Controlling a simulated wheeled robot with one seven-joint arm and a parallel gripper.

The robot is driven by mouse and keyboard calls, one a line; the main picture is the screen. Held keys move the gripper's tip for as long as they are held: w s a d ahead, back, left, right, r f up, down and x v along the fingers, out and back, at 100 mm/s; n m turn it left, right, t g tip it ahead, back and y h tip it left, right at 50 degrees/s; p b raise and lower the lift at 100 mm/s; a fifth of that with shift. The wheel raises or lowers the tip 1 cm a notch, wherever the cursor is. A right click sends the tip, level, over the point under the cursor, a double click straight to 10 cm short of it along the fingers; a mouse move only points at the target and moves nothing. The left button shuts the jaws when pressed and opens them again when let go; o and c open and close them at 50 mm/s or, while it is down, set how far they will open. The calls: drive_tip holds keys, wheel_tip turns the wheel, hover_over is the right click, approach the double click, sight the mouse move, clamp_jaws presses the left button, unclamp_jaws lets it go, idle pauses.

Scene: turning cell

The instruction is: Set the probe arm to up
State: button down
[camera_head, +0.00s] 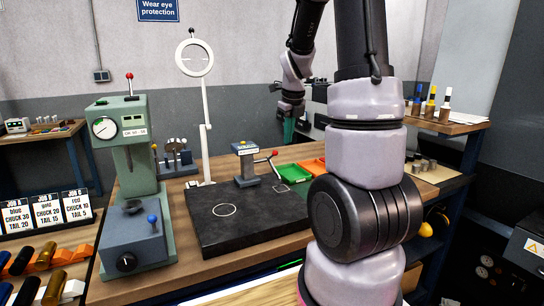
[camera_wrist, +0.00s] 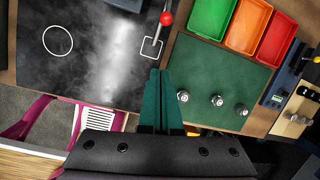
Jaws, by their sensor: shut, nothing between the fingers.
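A small grey post (camera_head: 246,165) stands on the back of the dark slab and carries a label too small to read. A lever with a red ball (camera_head: 274,153) sticks out from it to the right, tilted slightly up; I take this to be the probe arm, though the label does not confirm it. The red ball also shows at the top of the wrist view (camera_wrist: 166,18). My gripper (camera_head: 289,130) is shut and empty, to the right of and above the lever. In the wrist view its green fingers (camera_wrist: 157,75) are together, apart from the ball.
The dark slab (camera_head: 215,240) has outlined circle and square marks. A green tray (camera_head: 292,173) and an orange tray (camera_head: 313,166) lie to the right. A green dial gauge stand (camera_head: 125,150) and a white magnifier stand (camera_head: 204,130) rise at left. Several metal pieces stand on a green mat (camera_wrist: 200,75).

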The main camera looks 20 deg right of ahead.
drive_tip(key=shift+m, duration=0.3)
drive_tip(key=x, duration=0.3)
drive_tip(key=w+x, duration=0.1)
drive_tip(key=x, duration=0.2)
drive_tip(key=w+x, duration=0.1)
drive_tip(key=x, duration=0.2)
drive_tip(key=shift+w+a+f, duration=0.1)
drive_tip(key=shift+w+a, duration=0.1)
drive_tip(key=shift+a, duration=0.1)
drive_tip(key=shift+w+a+r, duration=0.1)
drive_tip(key=shift+w+r, duration=0.25)
drive_tip(key=shift+w, duration=0.25)
drive_tip(key=shift+r, duration=0.15)
drive_tip(key=shift+w+r+g, duration=0.15)
drive_tip(key=shift+w+g, duration=0.05)
drive_tip(key=shift+g, duration=0.2)
